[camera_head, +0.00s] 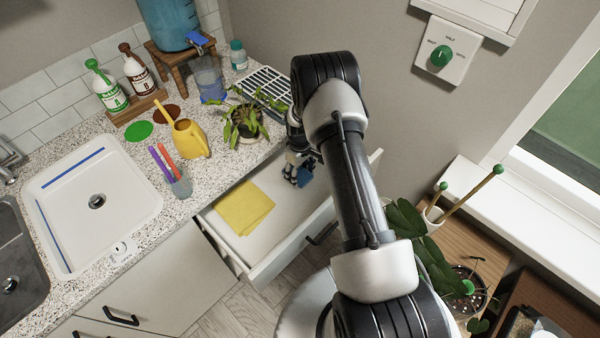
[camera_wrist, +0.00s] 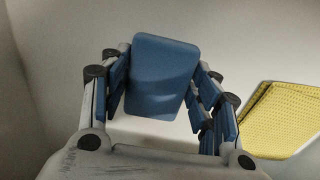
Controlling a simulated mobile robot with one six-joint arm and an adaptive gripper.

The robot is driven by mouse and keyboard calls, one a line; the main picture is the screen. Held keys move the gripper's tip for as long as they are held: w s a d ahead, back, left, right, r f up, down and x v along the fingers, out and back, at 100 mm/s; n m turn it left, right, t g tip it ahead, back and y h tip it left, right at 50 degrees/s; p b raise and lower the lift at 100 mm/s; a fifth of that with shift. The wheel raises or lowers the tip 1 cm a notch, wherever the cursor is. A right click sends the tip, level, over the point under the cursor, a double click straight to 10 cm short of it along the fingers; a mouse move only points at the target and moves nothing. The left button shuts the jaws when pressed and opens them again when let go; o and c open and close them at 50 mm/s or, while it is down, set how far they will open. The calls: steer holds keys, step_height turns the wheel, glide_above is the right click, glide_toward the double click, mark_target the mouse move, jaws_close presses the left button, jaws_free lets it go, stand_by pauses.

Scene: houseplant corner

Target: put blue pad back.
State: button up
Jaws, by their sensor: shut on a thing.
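The blue pad (camera_wrist: 163,75) is a flat rounded rectangle held between the fingers of my gripper (camera_wrist: 160,95) in the wrist view. My gripper is shut on it. In the head view my gripper (camera_head: 297,172) is over the right part of the open drawer (camera_head: 262,262), and the blue pad (camera_head: 304,177) shows small beside the fingers. I cannot tell whether the pad touches the drawer floor. A folded yellow cloth (camera_head: 243,207) lies in the left part of the drawer, apart from the pad; it also shows at the right of the wrist view (camera_wrist: 285,118).
The counter above the drawer holds a potted plant (camera_head: 245,122), a yellow watering can (camera_head: 188,138), a cup with two sticks (camera_head: 180,184) and a white sink tray (camera_head: 130,205). A leafy plant (camera_head: 425,250) stands right of my arm. The drawer's middle is bare.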

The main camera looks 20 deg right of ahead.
steer(key=shift+f, duration=0.2)
steer(key=o, duration=1)
steer(key=shift+r, duration=0.1)
